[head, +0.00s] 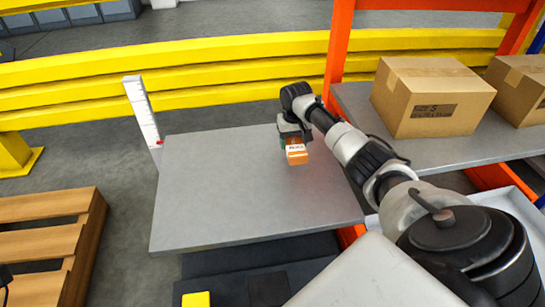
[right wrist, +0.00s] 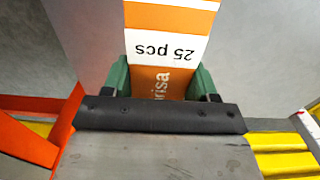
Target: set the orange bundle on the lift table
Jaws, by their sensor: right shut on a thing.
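The lift table (head: 220,205) is a flat grey top in the middle of the head view, with its surface bare apart from what my right arm holds over it. My right gripper (head: 293,138) reaches over the table's far right part. It is shut on the orange bundle (head: 297,158), which has a white band. In the right wrist view the bundle (right wrist: 170,18) shows a white label reading "25 pcs" and sits between the two green fingers of the right gripper (right wrist: 162,80). Whether its underside touches the tabletop cannot be told. My left gripper is not seen.
A grey shelf (head: 355,98) in an orange frame stands at the right, with cardboard boxes (head: 415,115) on it. A white height scale (head: 141,110) stands at the table's far left corner. A yellow guardrail (head: 200,80) runs behind. A wooden pallet (head: 40,240) lies at left.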

